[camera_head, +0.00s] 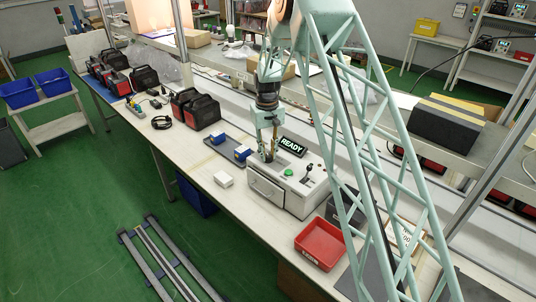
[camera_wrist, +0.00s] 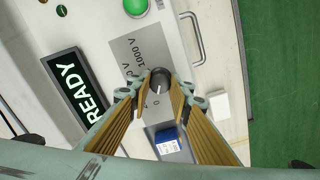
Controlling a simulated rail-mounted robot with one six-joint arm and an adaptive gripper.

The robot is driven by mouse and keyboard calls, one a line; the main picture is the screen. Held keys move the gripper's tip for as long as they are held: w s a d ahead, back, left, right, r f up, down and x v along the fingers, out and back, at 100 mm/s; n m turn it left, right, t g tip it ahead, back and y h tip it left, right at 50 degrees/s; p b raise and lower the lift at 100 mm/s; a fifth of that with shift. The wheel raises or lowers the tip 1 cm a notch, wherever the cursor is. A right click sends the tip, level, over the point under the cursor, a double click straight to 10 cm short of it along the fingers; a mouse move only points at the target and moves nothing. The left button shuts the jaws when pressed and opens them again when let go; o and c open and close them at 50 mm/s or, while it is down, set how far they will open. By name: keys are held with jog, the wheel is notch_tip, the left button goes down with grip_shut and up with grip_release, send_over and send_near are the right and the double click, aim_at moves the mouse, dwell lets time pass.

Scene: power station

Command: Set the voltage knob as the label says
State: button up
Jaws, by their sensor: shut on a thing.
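The voltage knob (camera_wrist: 160,75) is a dark round knob with a pale pointer mark, on a grey scale plate (camera_wrist: 131,50) of the white tester box (camera_head: 265,187). The plate reads "1000 V" and "0", with other marks partly covered. The pointer mark faces down the picture, near the "0". My gripper (camera_wrist: 161,88) is shut on the knob, one finger on each side. In the head view my gripper (camera_head: 268,156) reaches down onto the box top and hides the knob.
A lit READY display (camera_head: 291,147) and a green button (camera_head: 288,172) are close to my gripper. Blue-and-white boxes (camera_head: 242,152), a white block (camera_head: 223,179) and a red tray (camera_head: 320,245) stand around the tester. The bench is fairly clear toward the front left.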

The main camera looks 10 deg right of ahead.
jog(key=shift+m, duration=0.4)
jog(key=shift+m+b, duration=0.6)
jog(key=shift+m, duration=0.8)
jog(key=shift+m+b, duration=0.4)
jog(key=shift+m, duration=1.7)
jog(key=o, duration=0.8)
jog(key=shift+o, duration=0.4)
jog(key=shift+r, duration=0.1)
